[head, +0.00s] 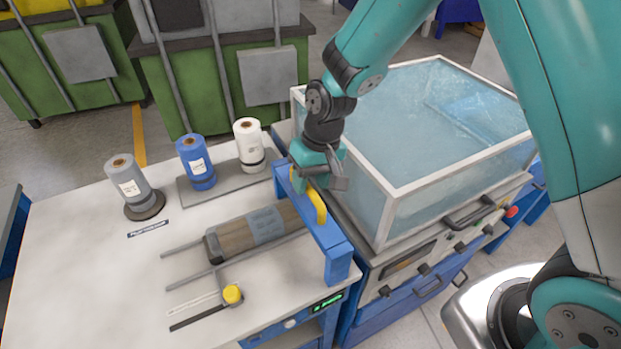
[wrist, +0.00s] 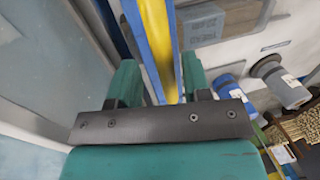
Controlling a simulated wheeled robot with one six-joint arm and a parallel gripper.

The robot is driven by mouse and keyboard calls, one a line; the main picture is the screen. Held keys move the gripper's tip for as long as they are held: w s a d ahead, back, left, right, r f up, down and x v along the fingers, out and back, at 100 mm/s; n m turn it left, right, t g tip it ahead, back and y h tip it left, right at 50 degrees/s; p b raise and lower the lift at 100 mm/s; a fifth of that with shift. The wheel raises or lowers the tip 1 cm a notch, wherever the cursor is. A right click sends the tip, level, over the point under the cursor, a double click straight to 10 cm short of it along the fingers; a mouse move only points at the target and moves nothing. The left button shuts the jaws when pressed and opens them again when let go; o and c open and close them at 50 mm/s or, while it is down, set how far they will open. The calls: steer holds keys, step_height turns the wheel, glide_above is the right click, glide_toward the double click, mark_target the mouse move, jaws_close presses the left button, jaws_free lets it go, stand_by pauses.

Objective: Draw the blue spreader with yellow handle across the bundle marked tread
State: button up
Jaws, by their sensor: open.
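The blue spreader (head: 333,241) stands like an arch at the right edge of the bench, with its yellow handle (head: 319,207) on top. My gripper (head: 318,185) is just above the handle and open. In the wrist view the yellow handle (wrist: 158,45) runs between the two open fingers (wrist: 160,85), with a blue bar of the spreader (wrist: 133,30) beside it; I cannot tell whether the fingers touch it. A brown bundle with a grey-blue band (head: 262,225) lies on rods left of the spreader.
Grey (head: 131,183), blue (head: 196,162) and white (head: 249,143) rolls stand at the back of the bench (head: 80,270). A yellow knob (head: 232,294) sits at the front. A clear-walled tank (head: 390,195) stands close on the right. The bench's left part is clear.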

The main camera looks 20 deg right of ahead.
steer(key=shift+r, duration=0.1)
steer(key=d+r+b, duration=0.2)
steer(key=d+r, duration=0.1)
steer(key=r, duration=1.4)
steer(key=shift+w+d+b, duration=0.15)
steer(key=shift+w+b, duration=0.15)
steer(key=s+a+n+y, duration=0.1)
steer(key=s+n, duration=0.4)
steer(key=s, duration=1.6)
steer(key=shift+s+a+y, duration=0.25)
steer(key=shift+a+y, duration=0.15)
steer(key=shift+y, duration=0.1)
steer(key=shift+s, duration=0.1)
